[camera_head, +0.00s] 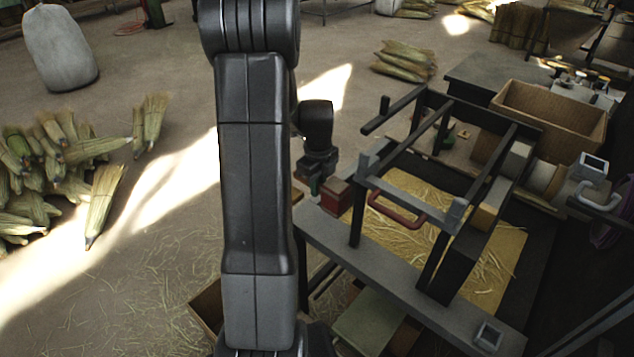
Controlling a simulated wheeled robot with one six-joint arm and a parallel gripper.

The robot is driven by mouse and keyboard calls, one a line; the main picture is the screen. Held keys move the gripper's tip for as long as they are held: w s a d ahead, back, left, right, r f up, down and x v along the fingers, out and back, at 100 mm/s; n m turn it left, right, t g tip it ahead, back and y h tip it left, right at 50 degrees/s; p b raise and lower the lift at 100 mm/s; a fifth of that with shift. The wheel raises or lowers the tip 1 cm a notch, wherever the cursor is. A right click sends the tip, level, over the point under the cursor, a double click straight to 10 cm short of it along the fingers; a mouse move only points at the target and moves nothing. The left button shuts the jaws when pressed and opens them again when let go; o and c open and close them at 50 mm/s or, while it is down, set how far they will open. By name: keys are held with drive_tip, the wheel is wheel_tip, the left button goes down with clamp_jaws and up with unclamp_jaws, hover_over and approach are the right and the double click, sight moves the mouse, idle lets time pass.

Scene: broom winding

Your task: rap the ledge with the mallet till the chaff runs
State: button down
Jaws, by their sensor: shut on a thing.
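My gripper (315,183) points down at the left end of the bench, half hidden by my own arm. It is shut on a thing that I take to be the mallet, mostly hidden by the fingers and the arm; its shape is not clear. A red block (336,197) sits right beside the fingertips, at the ledge's left end; I cannot tell whether it is part of the mallet. The grey ledge (400,265) runs along the front of the bench. Yellow chaff and straw (487,275) lie in the bed behind it, under a dark frame.
The dark frame (440,115) with a red handle (396,212) stands over the bed, right of my gripper. A tan bin (550,112) is behind it. Straw bundles (105,188) and a pale sack (58,48) are on the left floor. Open floor lies between.

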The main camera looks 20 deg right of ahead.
drive_tip(key=shift+f, duration=0.65)
wheel_tip(320, 180, down, 8)
drive_tip(key=b, duration=0.6)
drive_tip(key=shift+f, duration=0.1)
drive_tip(key=shift+r+p, duration=0.95)
drive_tip(key=shift+r, duration=0.5)
drive_tip(key=shift+r, duration=0.15)
